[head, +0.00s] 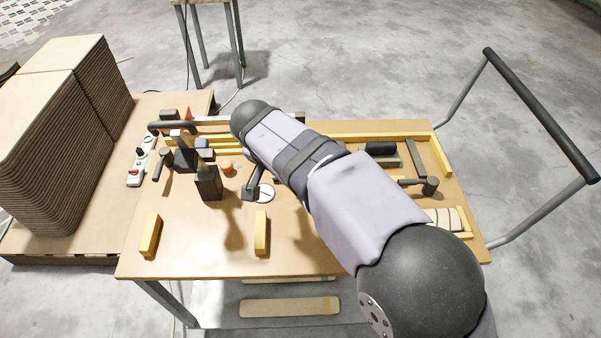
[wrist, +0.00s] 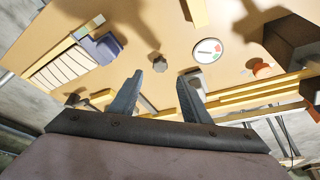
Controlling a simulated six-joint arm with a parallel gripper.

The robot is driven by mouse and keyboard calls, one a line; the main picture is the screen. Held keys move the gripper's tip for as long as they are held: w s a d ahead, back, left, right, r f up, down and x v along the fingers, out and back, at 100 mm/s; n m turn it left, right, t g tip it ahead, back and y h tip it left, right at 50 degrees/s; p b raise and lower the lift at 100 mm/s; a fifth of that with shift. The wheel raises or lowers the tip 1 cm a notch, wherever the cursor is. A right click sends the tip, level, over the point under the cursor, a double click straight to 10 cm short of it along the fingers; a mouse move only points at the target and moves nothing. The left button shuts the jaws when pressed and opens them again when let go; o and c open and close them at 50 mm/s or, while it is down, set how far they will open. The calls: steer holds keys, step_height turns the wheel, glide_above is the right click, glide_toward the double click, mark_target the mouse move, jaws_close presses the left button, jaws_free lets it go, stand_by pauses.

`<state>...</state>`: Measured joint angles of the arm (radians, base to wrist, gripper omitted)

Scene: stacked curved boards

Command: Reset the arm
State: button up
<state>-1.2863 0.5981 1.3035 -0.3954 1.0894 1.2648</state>
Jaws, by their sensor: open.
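My gripper (wrist: 160,80) is open and empty in the wrist view, its two grey fingers apart above the tabletop. A small dark knob (wrist: 160,62) lies beyond the fingertips; I cannot tell the height gap. In the head view my arm reaches from the lower right across the table (head: 195,245), and I cannot make out the fingers there.
A white round dial (head: 265,194), an orange piece (head: 227,167) and a dark block (head: 208,184) stand mid-table. Yellow blocks (head: 150,235) sit at the front. A hammer (head: 428,186) lies right. A tall brown stack (head: 45,140) stands left. The front left tabletop is mostly clear.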

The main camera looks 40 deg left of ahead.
steer(key=shift+w+d, duration=0.1)
steer(key=w+d+f, duration=0.1)
steer(key=w+d, duration=0.2)
steer(key=d, duration=0.5)
steer(key=w+d+f+g+h, duration=0.1)
steer(key=w+d, duration=0.3)
steer(key=d, duration=0.5)
steer(key=w+d+g, duration=0.1)
steer(key=w+d, duration=0.2)
steer(key=d, duration=0.5)
steer(key=shift+w+d+f+m+h, duration=0.25)
steer(key=shift+w+f+m+h, duration=0.05)
steer(key=shift+w+f, duration=0.1)
steer(key=s+d+f+g, duration=0.15)
steer(key=s+d, duration=0.25)
steer(key=d, duration=0.4)
steer(key=s+d+f+m+p, duration=0.15)
steer(key=s+d, duration=0.25)
steer(key=d, duration=0.4)
steer(key=s+d+f+g, duration=0.1)
steer(key=s+d+f, duration=0.1)
steer(key=s+d, duration=0.45)
step_height(320, 180, up, 24)
steer(key=w+d+p, duration=0.1)
steer(key=w+p, duration=0.1)
steer(key=p, duration=2.1)
steer(key=shift+f+y, duration=0.2)
steer(key=shift+y, duration=0.2)
